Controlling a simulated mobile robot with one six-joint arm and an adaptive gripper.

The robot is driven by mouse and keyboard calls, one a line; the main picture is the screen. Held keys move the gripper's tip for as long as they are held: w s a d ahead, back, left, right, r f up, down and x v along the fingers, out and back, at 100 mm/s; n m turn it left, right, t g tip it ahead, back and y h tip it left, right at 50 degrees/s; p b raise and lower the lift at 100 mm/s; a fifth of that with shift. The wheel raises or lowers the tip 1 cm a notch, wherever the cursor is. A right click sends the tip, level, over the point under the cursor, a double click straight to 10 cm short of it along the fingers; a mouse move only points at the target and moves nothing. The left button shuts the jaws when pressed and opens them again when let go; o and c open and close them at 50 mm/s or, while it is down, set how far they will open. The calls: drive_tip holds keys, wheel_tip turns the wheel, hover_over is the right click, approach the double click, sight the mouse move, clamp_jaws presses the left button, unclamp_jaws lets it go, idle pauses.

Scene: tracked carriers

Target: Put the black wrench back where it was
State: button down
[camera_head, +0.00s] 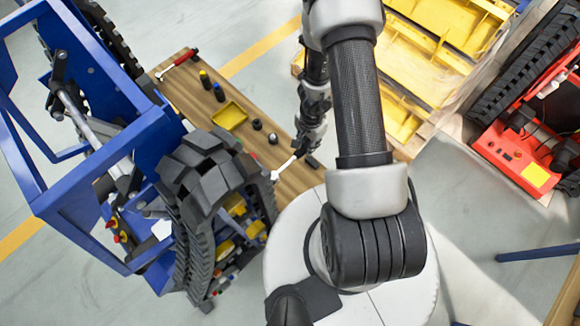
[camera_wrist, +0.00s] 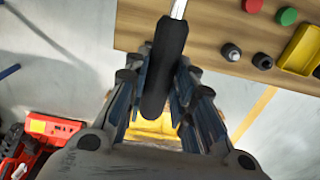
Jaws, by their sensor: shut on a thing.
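My gripper (camera_head: 306,148) is shut on the black wrench, which has a black handle (camera_wrist: 163,80) and a bright metal shaft (camera_wrist: 179,9). In the wrist view the handle lies between the fingers and the shaft points away over the edge of the wooden bench (camera_wrist: 205,25). In the head view the wrench's metal end (camera_head: 284,167) shows left of my gripper, at the bench's near end. I cannot tell whether the wrench touches the bench (camera_head: 184,95). A red-handled wrench (camera_head: 180,61) lies at the bench's far end.
A yellow tray (camera_head: 229,115), two dark sockets (camera_head: 257,124) and two dark bottles (camera_head: 205,80) are on the bench. Red (camera_wrist: 252,5) and green (camera_wrist: 286,16) discs lie there too. A blue tracked carrier (camera_head: 140,150) stands left, a red one (camera_head: 510,155) right, yellow racks (camera_head: 405,75) behind.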

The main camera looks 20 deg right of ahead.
wheel_tip(320, 180, down, 20)
drive_tip(key=b, duration=1.9)
drive_tip(key=shift+a+r, duration=0.1)
drive_tip(key=shift+r, duration=0.15)
drive_tip(key=c, duration=1.8)
unclamp_jaws()
drive_tip(key=o, duration=0.5)
drive_tip(key=shift+c, duration=0.2)
